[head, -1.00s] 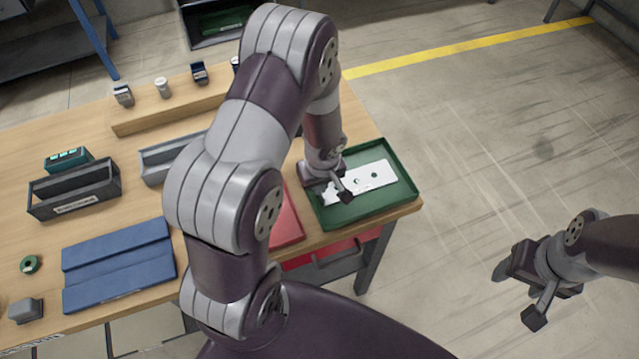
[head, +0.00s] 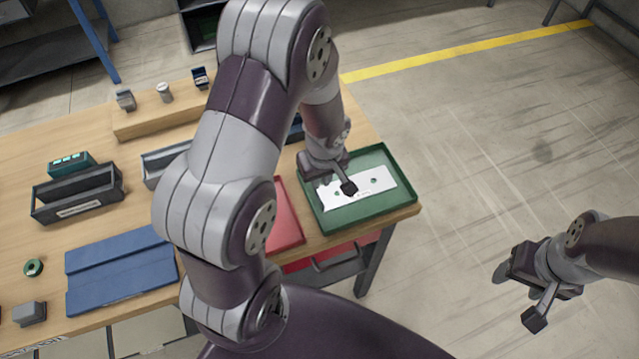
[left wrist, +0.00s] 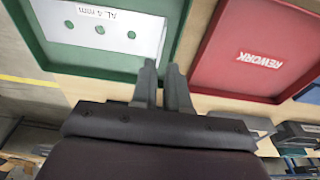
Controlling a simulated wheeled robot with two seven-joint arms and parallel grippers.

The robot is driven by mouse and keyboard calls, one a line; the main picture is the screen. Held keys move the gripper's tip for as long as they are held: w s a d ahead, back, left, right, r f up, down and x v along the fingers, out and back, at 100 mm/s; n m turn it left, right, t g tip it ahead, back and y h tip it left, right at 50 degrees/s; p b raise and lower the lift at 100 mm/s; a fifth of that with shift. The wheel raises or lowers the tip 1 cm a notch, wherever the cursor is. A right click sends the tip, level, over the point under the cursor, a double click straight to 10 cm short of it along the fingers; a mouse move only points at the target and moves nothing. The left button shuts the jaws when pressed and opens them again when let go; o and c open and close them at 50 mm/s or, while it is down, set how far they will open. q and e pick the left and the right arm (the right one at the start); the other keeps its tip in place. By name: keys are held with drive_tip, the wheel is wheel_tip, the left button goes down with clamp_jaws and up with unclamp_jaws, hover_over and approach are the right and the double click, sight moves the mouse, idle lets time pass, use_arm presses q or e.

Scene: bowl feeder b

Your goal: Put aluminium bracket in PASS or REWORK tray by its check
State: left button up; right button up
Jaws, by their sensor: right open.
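The aluminium bracket (head: 383,183) is a flat pale plate with holes. It lies in the green tray (head: 362,219) at the table's right corner. In the left wrist view the bracket (left wrist: 118,20) carries a label reading "AL 4 mm", and the green tray (left wrist: 110,72) surrounds it. The red tray (head: 287,222) is beside it, marked REWORK in the left wrist view (left wrist: 225,75). My left gripper (left wrist: 162,66) is empty, its fingers slightly apart, above the bracket's end in the head view. My right gripper (head: 518,300) is open and empty, off the table's right side.
A blue two-level fixture (head: 120,270), a dark bin (head: 78,195) and a teal device (head: 72,165) stand on the left table. A wooden ledge (head: 160,122) with small parts is at the back. My left arm hides the table's middle. Floor on the right is clear.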

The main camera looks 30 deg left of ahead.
use_arm(q)
drive_tip(key=s+d+r+m+h, duration=0.1)
drive_tip(key=s+d+r+m, duration=0.3)
drive_tip(key=s+r+m, duration=0.4)
drive_tip(key=shift+s+d+r+m, duration=0.15)
drive_tip(key=shift+d+r+m, duration=0.2)
drive_tip(key=shift+r+m, duration=0.55)
drive_tip(key=shift+s, duration=0.1)
